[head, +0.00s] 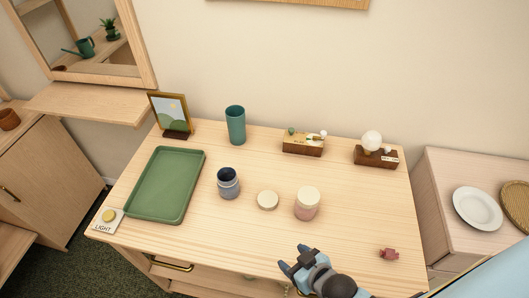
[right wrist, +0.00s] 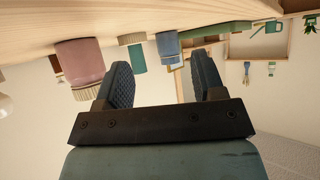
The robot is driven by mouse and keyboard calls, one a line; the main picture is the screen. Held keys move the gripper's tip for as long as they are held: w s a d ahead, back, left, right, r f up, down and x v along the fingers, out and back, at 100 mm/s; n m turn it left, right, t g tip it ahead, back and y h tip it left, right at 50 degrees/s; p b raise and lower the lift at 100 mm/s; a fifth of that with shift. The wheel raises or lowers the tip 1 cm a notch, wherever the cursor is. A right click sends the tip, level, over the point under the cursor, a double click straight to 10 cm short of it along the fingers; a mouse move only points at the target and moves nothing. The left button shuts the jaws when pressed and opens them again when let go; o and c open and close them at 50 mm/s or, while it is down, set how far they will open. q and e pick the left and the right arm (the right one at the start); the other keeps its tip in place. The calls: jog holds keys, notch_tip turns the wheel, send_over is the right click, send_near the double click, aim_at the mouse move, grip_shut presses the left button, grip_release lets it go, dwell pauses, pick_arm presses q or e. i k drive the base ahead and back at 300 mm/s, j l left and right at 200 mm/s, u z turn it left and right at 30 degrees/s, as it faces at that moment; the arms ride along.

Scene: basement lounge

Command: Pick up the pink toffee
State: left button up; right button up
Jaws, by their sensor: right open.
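The pink toffee (head: 389,253), a small wrapped dark-pink piece, lies near the front right of the wooden table top in the head view. I do not see it in the right wrist view. My right gripper (head: 292,259) is at the table's front edge, to the left of the toffee and apart from it. Its fingers are open with nothing between them, and they also show in the right wrist view (right wrist: 163,78). My left gripper is not in view.
The wooden table (head: 345,240) is bare around the toffee. A pink jar with a cream lid (head: 306,204), a round lid (head: 267,200), a blue-grey jar (head: 228,183), a green tray (head: 165,186) and a teal cup (head: 235,125) stand further left. A brown block with a globe (head: 376,156) is behind.

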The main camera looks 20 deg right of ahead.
aim_at(389, 253)
jog(key=z, duration=2.1)
jog(key=l+u, duration=0.1)
jog(key=u, duration=0.35)
jog(key=l+u, duration=0.15)
jog(key=u, duration=0.3)
jog(key=l+u, duration=0.15)
jog(key=u, duration=0.3)
jog(key=k+l+u, duration=0.2)
jog(key=l+u, duration=0.15)
jog(key=k+l+u, duration=0.35)
jog(key=l, duration=0.2)
jog(key=k+l, duration=0.35)
jog(key=l, duration=0.2)
jog(key=i+u, duration=0.05)
